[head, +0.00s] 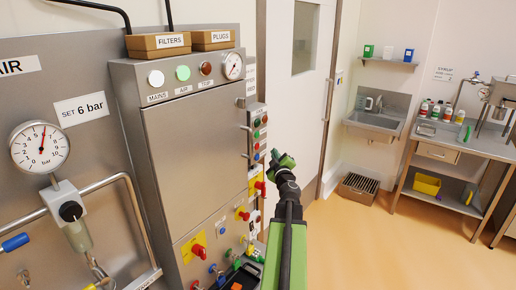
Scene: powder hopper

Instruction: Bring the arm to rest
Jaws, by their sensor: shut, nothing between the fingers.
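My green and black arm reaches up from the bottom of the head view. My gripper (284,163) is at its far end, small and green, in front of the white door and beside the right edge of the steel cabinet. The gripper is shut and nothing shows in it. The fingertips are small in this view. I cannot tell how far the gripper is from the cabinet's side controls.
The steel cabinet (190,150) with lamps, knobs and a gauge stands left of my arm. A pressure gauge (40,146) and pipe rail (128,200) are further left. A sink (374,122) and steel bench (462,140) stand at the right. The orange floor (390,240) is clear.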

